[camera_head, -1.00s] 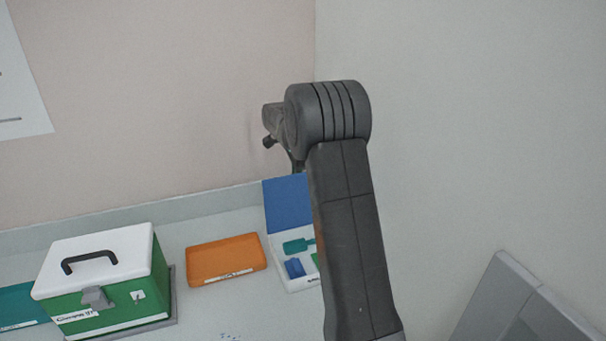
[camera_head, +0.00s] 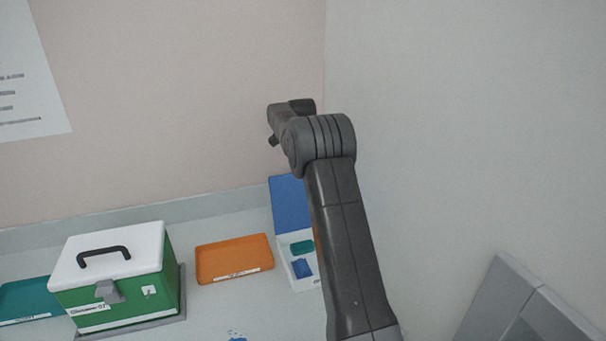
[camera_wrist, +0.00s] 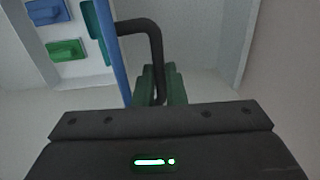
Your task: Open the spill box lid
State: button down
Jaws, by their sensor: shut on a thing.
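The spill box (camera_head: 287,266) is a white box at the back of the counter, partly hidden behind my arm. Its blue lid (camera_head: 290,205) stands raised, roughly upright, at the box's back edge. In the wrist view the lid (camera_wrist: 109,52) shows nearly edge-on, with a black bent handle (camera_wrist: 138,27) on its outer side. My gripper (camera_wrist: 158,88) is shut on this handle. Teal (camera_wrist: 96,25), blue (camera_wrist: 46,11) and green (camera_wrist: 66,50) items lie inside the box. The head view does not show my fingers.
An orange tray (camera_head: 235,262) lies left of the spill box. A green case with a white top (camera_head: 105,252) stands farther left on a grey base, beside a teal tray (camera_head: 24,302). Walls close in behind and at right.

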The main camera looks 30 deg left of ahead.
jog(key=shift+w+a+f, duration=0.2)
jog(key=shift+a, duration=0.15)
jog(key=c, duration=1.8)
grip_release()
jog(key=shift+c, duration=0.2)
jog(key=o, duration=0.3)
jog(key=shift+w+a+f, duration=0.3)
jog(key=shift+w+a, duration=0.05)
jog(key=shift+o, duration=0.2)
jog(key=shift+w, duration=0.1)
jog(key=shift+r, duration=0.25)
